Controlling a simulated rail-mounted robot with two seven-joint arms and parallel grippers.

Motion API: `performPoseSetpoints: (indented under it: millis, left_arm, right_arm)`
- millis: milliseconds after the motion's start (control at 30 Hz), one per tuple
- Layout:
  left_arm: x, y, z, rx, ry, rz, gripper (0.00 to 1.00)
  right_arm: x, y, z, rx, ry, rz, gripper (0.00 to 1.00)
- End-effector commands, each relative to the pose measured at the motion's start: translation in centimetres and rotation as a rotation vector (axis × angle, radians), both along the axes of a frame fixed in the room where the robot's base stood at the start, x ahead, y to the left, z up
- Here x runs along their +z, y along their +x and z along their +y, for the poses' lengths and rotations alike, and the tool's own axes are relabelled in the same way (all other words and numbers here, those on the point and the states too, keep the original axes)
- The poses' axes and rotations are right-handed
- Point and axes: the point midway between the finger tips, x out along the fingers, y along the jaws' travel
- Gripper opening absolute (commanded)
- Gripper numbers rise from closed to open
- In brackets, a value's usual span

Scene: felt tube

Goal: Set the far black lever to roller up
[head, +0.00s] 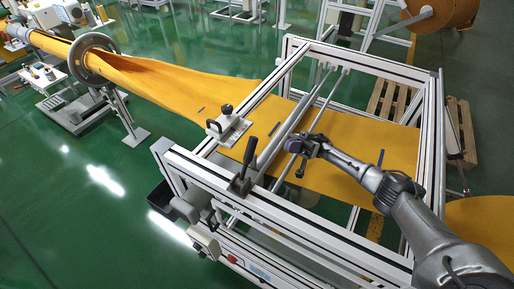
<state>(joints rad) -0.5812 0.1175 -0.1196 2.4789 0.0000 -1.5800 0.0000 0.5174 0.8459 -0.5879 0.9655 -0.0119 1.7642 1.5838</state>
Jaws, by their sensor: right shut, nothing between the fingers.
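One black lever (249,152) stands upright, slightly tilted, on a dark bracket on the near white rail of the frame. I cannot make out a second, far black lever clearly; at the far rail only the roller ends (328,69) show. My right gripper (300,164) is shut and empty, above the orange felt and the silver roller (287,135), to the right of the near lever and apart from it. My right arm reaches in from the lower right. My left gripper is not in view.
Orange felt (350,140) runs from a grey ring (94,59) at left through the white frame (370,65).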

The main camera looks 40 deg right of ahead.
Motion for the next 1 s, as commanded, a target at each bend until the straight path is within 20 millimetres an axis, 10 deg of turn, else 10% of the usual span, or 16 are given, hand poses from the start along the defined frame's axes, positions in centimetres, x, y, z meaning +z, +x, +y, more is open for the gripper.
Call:
performPoseSetpoints:
  millis: [367,1000]
  left_arm:
    - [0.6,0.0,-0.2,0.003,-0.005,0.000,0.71]
    - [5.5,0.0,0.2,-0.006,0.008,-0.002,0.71]
  right_arm:
    - [0.6,0.1,0.6,0.000,0.000,0.000,0.00]
    - [6.5,0.8,9.6,0.001,0.001,0.000,0.00]
